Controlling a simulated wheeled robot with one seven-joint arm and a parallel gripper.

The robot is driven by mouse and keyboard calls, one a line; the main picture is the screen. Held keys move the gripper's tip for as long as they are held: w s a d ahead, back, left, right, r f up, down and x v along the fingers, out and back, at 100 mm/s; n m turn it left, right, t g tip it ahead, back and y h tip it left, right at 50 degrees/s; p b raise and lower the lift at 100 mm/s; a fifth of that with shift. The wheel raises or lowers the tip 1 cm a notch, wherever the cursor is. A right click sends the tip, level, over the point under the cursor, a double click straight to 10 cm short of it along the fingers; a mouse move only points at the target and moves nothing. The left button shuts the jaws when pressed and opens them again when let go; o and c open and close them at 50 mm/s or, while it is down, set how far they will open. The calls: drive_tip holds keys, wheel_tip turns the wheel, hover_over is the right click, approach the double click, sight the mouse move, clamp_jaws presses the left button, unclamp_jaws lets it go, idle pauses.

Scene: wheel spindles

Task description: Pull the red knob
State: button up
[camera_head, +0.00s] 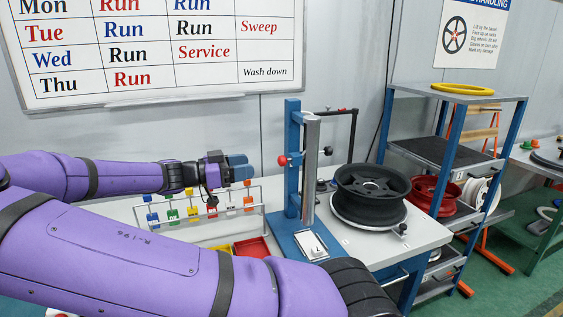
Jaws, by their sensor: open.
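A small red knob (283,160) sticks out from the left side of a blue upright post (292,135) on the white bench. My gripper (250,167), with blue fingers, is left of the knob and points right toward the post. It looks apart from the knob, with a small gap between them in the picture. Its fingers are open and hold nothing that I can see. I cannot tell the depth between the fingers and the knob.
A rack (192,210) of small coloured pieces stands below my gripper. A black wheel (371,186) sits on a round spindle plate at right. A shelf (460,180) stands further right.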

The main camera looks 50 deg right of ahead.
sight(281, 161)
drive_tip(key=x, duration=1)
drive_tip(key=shift+s+d, duration=0.2)
drive_tip(key=shift+d, duration=0.05)
clamp_jaws()
drive_tip(key=shift+v, duration=0.95)
unclamp_jaws()
drive_tip(key=v, duration=1)
drive_tip(key=shift+w+a, duration=0.25)
drive_tip(key=shift+a, duration=0.1)
drive_tip(key=shift+f, duration=0.1)
